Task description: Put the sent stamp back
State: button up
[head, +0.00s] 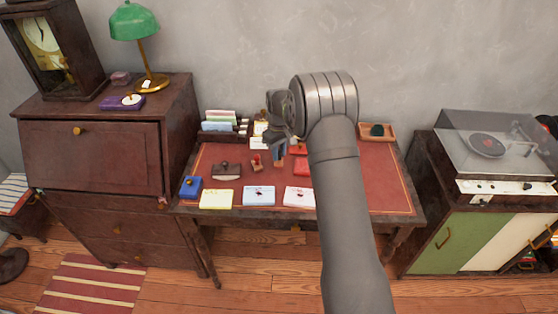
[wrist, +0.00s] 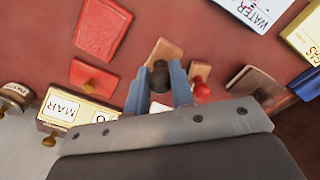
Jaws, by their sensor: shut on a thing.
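My gripper (head: 277,157) hangs low over the red desk top. In the wrist view its two blue-grey fingers (wrist: 160,85) are shut on a dark-knobbed stamp (wrist: 159,73), with a wooden block showing just beyond the knob. No label on it can be read, so I cannot tell that it is the sent stamp. A stamp with a red knob (wrist: 202,90) stands close beside the fingers; it also shows in the head view (head: 257,161). The arm hides part of the desk.
A calendar block reading MAR (wrist: 62,108) stands near the gripper. A brown blotter (head: 227,171), a blue box (head: 190,187) and a red pad (head: 301,166) lie around. Cards line the front edge. A letter rack (head: 222,124) and a wooden tray (head: 377,138) stand behind.

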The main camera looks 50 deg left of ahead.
jog(key=shift+f, duration=2)
jog(key=shift+f, duration=0.15)
jog(key=o, duration=0.8)
notch_tip(320, 180, up, 12)
jog(key=shift+r, duration=0.2)
jog(key=shift+f, duration=0.15)
notch_tip(320, 180, down, 12)
jog(key=shift+r, duration=1.8)
